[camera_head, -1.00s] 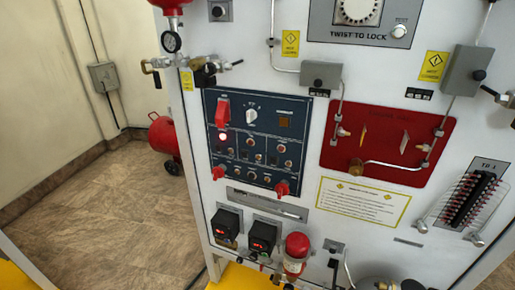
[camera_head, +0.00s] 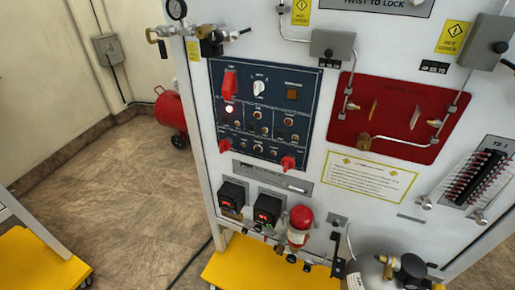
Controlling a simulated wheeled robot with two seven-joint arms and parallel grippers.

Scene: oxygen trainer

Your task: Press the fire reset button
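A dark blue control panel (camera_head: 265,112) is on the front of the white trainer board. It carries a red switch cover (camera_head: 230,84) at upper left, a white rotary knob (camera_head: 259,87) and a brown-orange square (camera_head: 292,94). Below the cover is a lit reddish-white lamp (camera_head: 229,108). Several small round buttons or lamps fill the lower rows. Two more red covers are at the panel's lower left (camera_head: 225,146) and lower right (camera_head: 288,162). The labels are too small to read, so I cannot tell which one is the fire reset button. Neither gripper is in view.
A red plate with tubing (camera_head: 395,118) is right of the panel. Yellow bases (camera_head: 230,262) stick out at floor level.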

